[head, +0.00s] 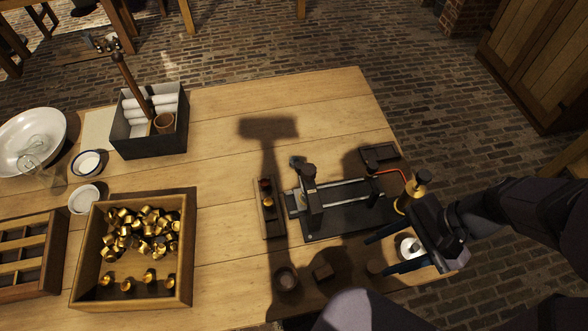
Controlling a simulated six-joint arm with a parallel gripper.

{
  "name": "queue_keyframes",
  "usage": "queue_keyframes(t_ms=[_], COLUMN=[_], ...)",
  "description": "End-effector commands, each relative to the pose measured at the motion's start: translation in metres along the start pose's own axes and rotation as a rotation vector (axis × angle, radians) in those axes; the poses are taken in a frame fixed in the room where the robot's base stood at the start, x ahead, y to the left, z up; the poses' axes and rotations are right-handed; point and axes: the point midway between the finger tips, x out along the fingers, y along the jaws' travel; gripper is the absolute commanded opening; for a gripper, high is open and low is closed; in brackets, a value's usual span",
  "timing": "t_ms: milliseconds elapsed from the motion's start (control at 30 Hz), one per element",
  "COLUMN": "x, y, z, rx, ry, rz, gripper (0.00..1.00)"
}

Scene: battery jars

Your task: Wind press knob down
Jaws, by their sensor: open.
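A press-like device with a dark base plate (345,222) and silver rails stands at the table's right. A dark upright block with a round black knob (308,171) stands at its left end. My gripper's body hides part of the device's right end.
A narrow wooden holder (259,219) with small red and brass parts stands left of the device. A wooden box (183,280) holds many brass caps. A dark tray (380,153) lies behind the device. A grey box (121,140) stands further back left. The table's back middle is clear.

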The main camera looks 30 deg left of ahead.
Motion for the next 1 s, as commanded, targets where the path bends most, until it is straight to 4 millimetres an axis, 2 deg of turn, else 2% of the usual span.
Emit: queue_keyframes(t_ms=[33,200,300,400,500,567,600,733,1000], x=[0.019,0.036,0.035,0.028,0.019,0.015,0.027,0.039,0.041], y=[-0.016,-0.091,-0.133,-0.167,-0.19,-0.2,-0.2,-0.203,-0.206], z=[0.004,0.022,0.023,0.019,0.012,0.008,0.006,0.004,0.005], rx=[0.064,0.281,0.389,0.469,0.523,0.547,0.589,0.662,0.687], ry=[-0.083,-0.363,-0.52,-0.648,-0.743,-0.786,-0.816,-0.872,-0.89], rz=[-0.058,-0.283,-0.412,-0.524,-0.612,-0.652,-0.644,-0.646,-0.647], gripper=[0.46,0.46,0.46,0.46,0.46,0.46,0.46,0.46,0.46])
